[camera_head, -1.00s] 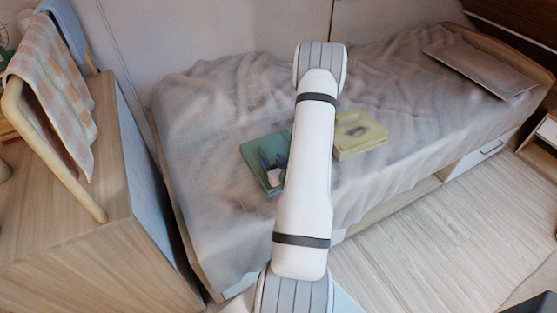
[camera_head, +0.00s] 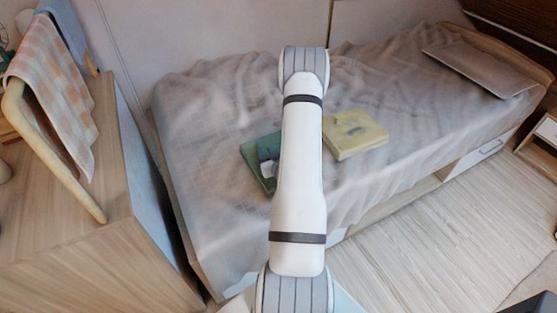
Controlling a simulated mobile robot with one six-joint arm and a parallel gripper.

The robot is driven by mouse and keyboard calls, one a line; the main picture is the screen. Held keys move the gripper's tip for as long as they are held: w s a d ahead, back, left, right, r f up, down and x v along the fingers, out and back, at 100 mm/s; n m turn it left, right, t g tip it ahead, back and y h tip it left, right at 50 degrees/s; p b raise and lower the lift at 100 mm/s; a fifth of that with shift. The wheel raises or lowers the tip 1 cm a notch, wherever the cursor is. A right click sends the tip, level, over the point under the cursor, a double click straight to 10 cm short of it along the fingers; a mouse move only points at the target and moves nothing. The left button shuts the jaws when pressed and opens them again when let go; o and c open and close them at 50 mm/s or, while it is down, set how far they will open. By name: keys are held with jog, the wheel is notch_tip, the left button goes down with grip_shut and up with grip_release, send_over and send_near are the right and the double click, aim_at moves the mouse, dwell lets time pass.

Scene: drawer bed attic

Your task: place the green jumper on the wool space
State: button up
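A green folded item (camera_head: 252,156), which looks like the green jumper, lies flat on the bed left of my arm. It has a dark patch and a small white patch on it, and my arm covers its right part. A yellow folded item (camera_head: 358,138) lies on the bed just right of my arm. My gripper does not show; my own arm links stand in front of the middle of the bed. I cannot make out which place is the wool space.
The bed (camera_head: 215,220) has a rumpled grey-beige cover. A flat grey panel or pillow (camera_head: 480,70) lies at its far right. A wooden cabinet (camera_head: 70,250) with a chair-like frame and checked cloth (camera_head: 60,100) stands left. A drawer (camera_head: 480,155) is under the bed; floor at right is clear.

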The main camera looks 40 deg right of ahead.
grip_shut()
dwell(0.4)
